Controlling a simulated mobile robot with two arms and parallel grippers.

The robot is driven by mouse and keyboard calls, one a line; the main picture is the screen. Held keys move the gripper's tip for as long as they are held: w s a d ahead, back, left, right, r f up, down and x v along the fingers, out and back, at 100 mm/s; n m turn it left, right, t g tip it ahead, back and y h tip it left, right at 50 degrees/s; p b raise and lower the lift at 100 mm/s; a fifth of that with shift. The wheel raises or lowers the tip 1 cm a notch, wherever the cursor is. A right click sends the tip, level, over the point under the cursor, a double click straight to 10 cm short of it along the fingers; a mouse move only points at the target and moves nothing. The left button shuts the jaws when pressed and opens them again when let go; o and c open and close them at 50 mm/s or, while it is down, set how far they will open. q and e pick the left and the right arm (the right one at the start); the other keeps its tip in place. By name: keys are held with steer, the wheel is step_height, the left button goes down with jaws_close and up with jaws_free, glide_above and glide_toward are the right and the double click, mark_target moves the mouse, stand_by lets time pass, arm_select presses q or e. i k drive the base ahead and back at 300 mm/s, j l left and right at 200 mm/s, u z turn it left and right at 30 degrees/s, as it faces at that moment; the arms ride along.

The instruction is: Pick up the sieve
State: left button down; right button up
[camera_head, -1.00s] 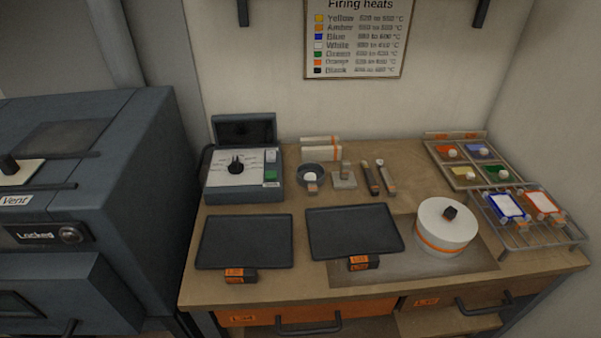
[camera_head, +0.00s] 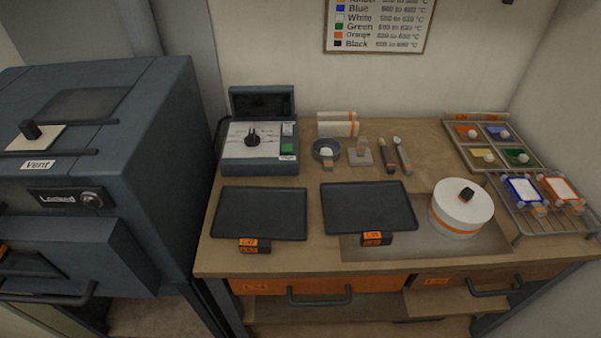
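A small dark round-rimmed piece (camera_head: 318,146), which looks like the sieve, lies on the workbench (camera_head: 425,150) right of the control box. A pale round knob and a brownish tab show at it; its mesh is too small to make out. A small pale block with an upright post (camera_head: 359,155) stands just right of it. Neither of my grippers is in view, and nothing touches the sieve.
The control box (camera_head: 262,165) has a raised lid. Two dark trays (camera_head: 262,212) (camera_head: 368,208) lie in front. Two slim tools (camera_head: 402,155) (camera_head: 386,158), a white drum (camera_head: 462,208), a paint tray (camera_head: 490,147) and a wire rack (camera_head: 520,222) are on the right. A kiln (camera_head: 150,130) stands left.

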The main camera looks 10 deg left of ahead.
mark_target(327, 152)
steer(key=l+u, duration=0.55)
steer(key=u, duration=0.2)
steer(key=l+u, duration=0.35)
